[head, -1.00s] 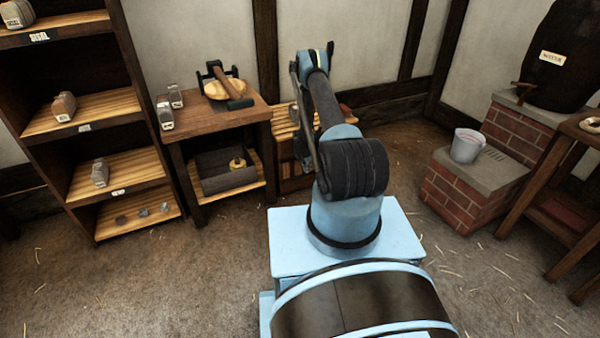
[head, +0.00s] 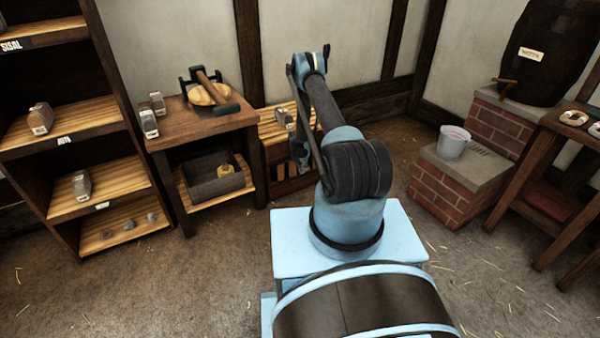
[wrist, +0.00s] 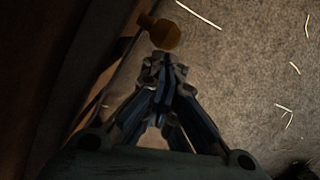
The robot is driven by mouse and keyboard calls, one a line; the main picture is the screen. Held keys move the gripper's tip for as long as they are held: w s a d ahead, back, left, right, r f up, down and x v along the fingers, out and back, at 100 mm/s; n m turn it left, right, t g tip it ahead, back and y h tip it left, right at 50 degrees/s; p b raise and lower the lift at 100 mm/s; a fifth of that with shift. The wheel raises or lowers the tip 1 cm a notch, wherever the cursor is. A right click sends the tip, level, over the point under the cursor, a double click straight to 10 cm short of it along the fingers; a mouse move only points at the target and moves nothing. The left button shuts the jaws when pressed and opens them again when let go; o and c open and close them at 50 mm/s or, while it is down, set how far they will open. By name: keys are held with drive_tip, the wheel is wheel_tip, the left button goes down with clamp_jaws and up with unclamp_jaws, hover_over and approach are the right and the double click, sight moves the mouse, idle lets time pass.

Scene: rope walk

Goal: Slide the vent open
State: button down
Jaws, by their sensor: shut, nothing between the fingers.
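The low wooden unit (head: 282,186) behind my arm has dark upright slots in its front, which look like the vent; my arm hides much of it. A round brownish knob (wrist: 165,35) stands out from a dark wooden face (wrist: 95,60) in the wrist view. My gripper (wrist: 166,64) is shut and empty, with its fingertips just short of the knob in the picture. I cannot tell whether they touch it. In the head view my gripper (head: 302,158) hangs low in front of the slotted unit, small and partly hidden by my arm.
A side table (head: 195,128) with a mallet on top and a dark box (head: 212,186) below stands left of the unit. A shelf (head: 82,120) is further left. Brick steps (head: 450,185) with a bucket (head: 453,142) are at right. The floor (head: 130,285) is clear.

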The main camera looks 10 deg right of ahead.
drive_tip(key=s+a+r, duration=0.4)
drive_tip(key=r, duration=0.6)
drive_tip(key=shift+s+a+r, duration=0.15)
drive_tip(key=shift+a, duration=0.1)
idle(0.5)
